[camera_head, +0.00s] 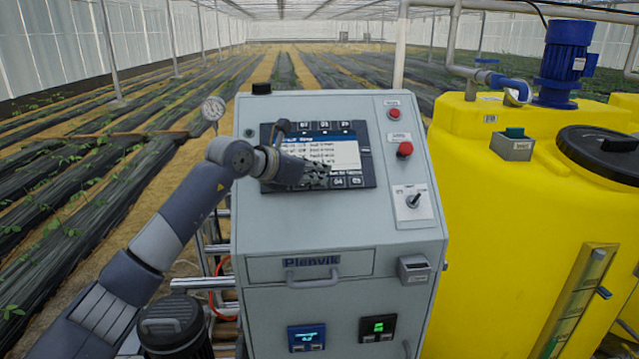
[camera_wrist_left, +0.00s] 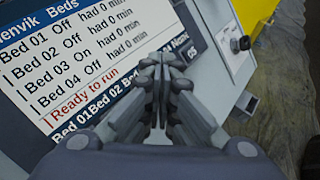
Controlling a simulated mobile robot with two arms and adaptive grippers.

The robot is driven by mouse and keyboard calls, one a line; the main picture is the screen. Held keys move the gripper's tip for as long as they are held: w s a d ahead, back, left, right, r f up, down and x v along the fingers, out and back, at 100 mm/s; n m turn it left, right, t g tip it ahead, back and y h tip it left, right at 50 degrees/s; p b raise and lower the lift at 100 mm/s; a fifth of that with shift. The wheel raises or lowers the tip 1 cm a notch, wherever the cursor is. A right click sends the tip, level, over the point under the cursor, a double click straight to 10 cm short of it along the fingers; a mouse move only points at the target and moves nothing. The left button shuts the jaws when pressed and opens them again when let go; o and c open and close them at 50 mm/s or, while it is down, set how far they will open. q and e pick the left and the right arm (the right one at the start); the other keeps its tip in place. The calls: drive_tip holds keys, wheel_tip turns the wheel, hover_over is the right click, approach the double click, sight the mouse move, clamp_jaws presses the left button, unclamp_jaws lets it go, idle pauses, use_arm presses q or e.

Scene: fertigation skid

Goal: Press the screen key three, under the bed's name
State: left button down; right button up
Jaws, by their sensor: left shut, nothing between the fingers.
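The dark-framed screen panel (camera_head: 368,165) is set in the sloped top of the grey cabinet. In the left wrist view the screen (camera_wrist_left: 75,60) lists Bed 01 to Bed 04, with "Ready to run" in red and a row of bed names below. Two lower keys, seemingly G4 (camera_head: 338,182) and G5 (camera_head: 355,181), show right of my left gripper (camera_head: 322,176). The left gripper is shut and empty, its fingertips (camera_wrist_left: 162,64) over the lower part of the screen. It hides key three and the name above it. I cannot tell whether the tips touch the panel.
Right of the screen are a red button (camera_head: 394,113), a larger red mushroom button (camera_head: 404,149) and a selector switch (camera_head: 412,200). A pressure gauge (camera_head: 213,108) stands at the cabinet's left. A yellow tank (camera_head: 470,240) stands close on the right.

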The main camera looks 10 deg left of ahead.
use_arm(q)
drive_tip(key=shift+s+d+r, duration=0.1)
drive_tip(key=shift+s+r, duration=0.3)
drive_tip(key=shift+r, duration=0.05)
drive_tip(key=s+r, duration=0.1)
drive_tip(key=r, duration=0.1)
drive_tip(key=s+d+r, duration=0.1)
drive_tip(key=s, duration=0.1)
drive_tip(key=shift+s+d+r+p, duration=0.1)
drive_tip(key=shift+r+p, duration=0.25)
idle(0.5)
